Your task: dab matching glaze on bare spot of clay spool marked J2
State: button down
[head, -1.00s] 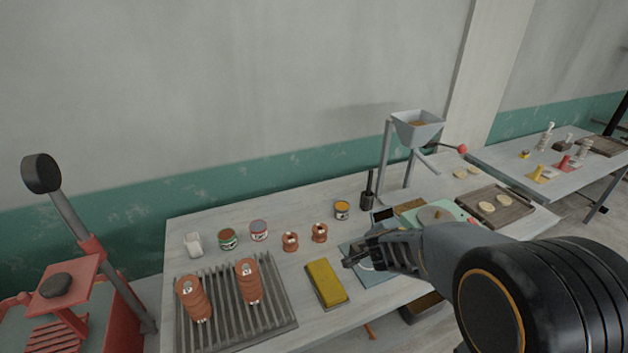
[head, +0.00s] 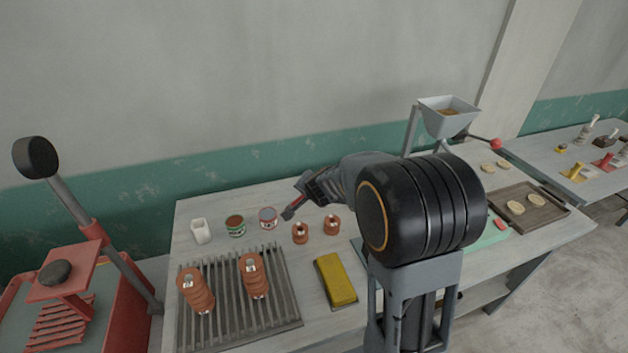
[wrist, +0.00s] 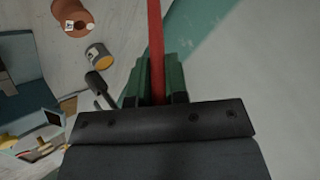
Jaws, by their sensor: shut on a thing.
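My gripper (head: 308,194) is shut on a thin red stick-like tool (wrist: 155,40), held above the back of the table. The tool's tip (head: 289,213) hangs near the glaze cans; its far end is out of the wrist view. Two larger stacked clay pieces (head: 198,292) (head: 253,276) with pale tags lie on the grey rack. A spool with a white tag (wrist: 72,16) shows in the wrist view. I cannot read J2 on any tag.
A yellow-topped can (wrist: 98,54) shows in the wrist view. A yellow sponge-like block (head: 336,279) lies in front. A hopper (head: 447,115) stands behind my arm.

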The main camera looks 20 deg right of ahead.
jog(key=w+d+f+n+g+y+b, duration=0.1)
jog(key=d+f+n+y+b, duration=0.1)
jog(key=d+f+y, duration=0.1)
jog(key=shift+w+d+f+g+b, duration=0.35)
jog(key=shift+d+f, duration=0.3)
jog(key=shift+d, duration=0.6)
jog(key=shift+f+b, duration=0.4)
jog(key=shift+b, duration=0.35)
dwell(2.1)
dwell(0.4)
